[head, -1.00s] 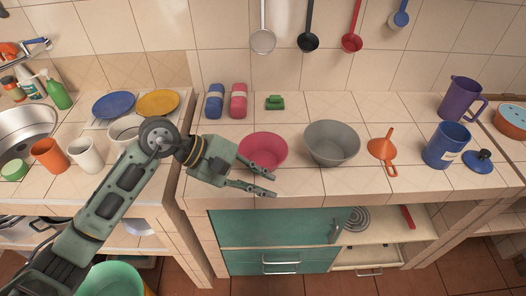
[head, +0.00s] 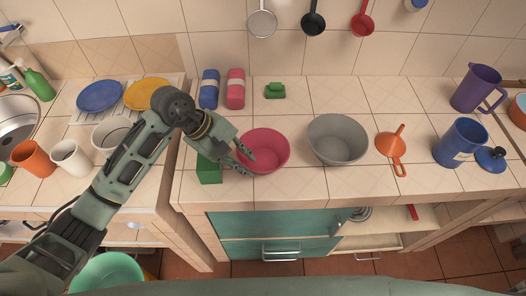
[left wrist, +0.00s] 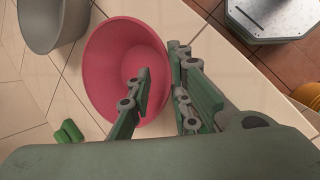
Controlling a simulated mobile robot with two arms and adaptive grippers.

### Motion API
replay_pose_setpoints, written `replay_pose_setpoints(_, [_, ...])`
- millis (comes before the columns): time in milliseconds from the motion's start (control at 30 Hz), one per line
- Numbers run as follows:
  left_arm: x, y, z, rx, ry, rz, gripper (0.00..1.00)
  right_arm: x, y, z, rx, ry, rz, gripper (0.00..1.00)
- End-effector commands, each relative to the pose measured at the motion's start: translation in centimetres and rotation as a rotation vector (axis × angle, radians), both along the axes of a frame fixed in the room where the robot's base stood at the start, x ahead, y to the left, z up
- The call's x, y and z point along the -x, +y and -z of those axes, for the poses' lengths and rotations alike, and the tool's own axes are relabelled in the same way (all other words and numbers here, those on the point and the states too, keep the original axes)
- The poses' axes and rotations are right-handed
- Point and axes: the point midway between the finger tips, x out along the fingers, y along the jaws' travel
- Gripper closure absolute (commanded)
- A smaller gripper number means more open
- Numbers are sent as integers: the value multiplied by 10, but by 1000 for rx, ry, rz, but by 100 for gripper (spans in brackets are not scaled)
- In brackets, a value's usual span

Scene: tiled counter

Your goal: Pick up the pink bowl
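The pink bowl (head: 265,150) stands upright on the tiled counter, left of the grey bowl (head: 338,138). My left gripper (head: 248,160) is at the pink bowl's left rim. In the left wrist view the left gripper (left wrist: 160,82) is open, with a gap between its fingers. One finger lies over the inside of the pink bowl (left wrist: 115,55) and the other is outside its rim. I cannot tell whether either finger touches the bowl. My right gripper is not in view.
A green block (head: 208,170) stands close beside my left gripper. An orange funnel (head: 391,146), a blue canister (head: 461,142) and a purple pitcher (head: 476,90) stand to the right. Blue and pink rolled items (head: 235,88) and a small green item (head: 275,91) are behind.

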Motion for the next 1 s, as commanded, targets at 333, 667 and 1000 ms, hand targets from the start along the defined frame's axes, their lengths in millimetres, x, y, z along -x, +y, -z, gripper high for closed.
replay_pose_setpoints(333, [0,-18,29,0,1,-1,82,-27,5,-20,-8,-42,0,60])
replay_pose_setpoints(667, [0,-18,29,0,0,0,96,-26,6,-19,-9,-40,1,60])
replay_pose_setpoints(1000, [0,-18,29,1,0,0,100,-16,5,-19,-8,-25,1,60])
